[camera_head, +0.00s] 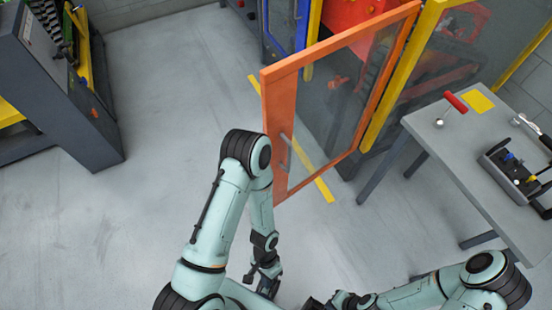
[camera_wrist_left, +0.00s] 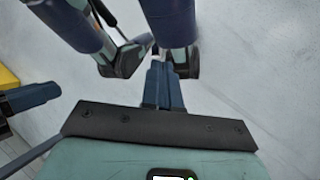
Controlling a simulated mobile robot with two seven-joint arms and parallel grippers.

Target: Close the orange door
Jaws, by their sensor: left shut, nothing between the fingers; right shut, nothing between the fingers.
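The orange door (camera_head: 283,110) has an orange frame around a clear panel. It stands swung open, out from the yellow post (camera_head: 402,75) on its right. A grey handle (camera_head: 284,152) is on its free left side. My left gripper (camera_head: 267,288) is low in the head view, below the door and apart from it. Its fingers also show shut and empty in the left wrist view (camera_wrist_left: 164,88). My right gripper (camera_head: 314,303) is at the bottom edge of the head view, shut and partly cut off, away from the door. My left arm passes close to the door's lower left corner in the picture.
A grey table (camera_head: 440,150) with a red-handled lever (camera_head: 455,102) and a dark device (camera_head: 515,170) stands right of the door. A blue frame (camera_head: 303,25) and red machinery (camera_head: 345,12) are behind it. A dark grey machine (camera_head: 75,110) is at left. The floor between is clear.

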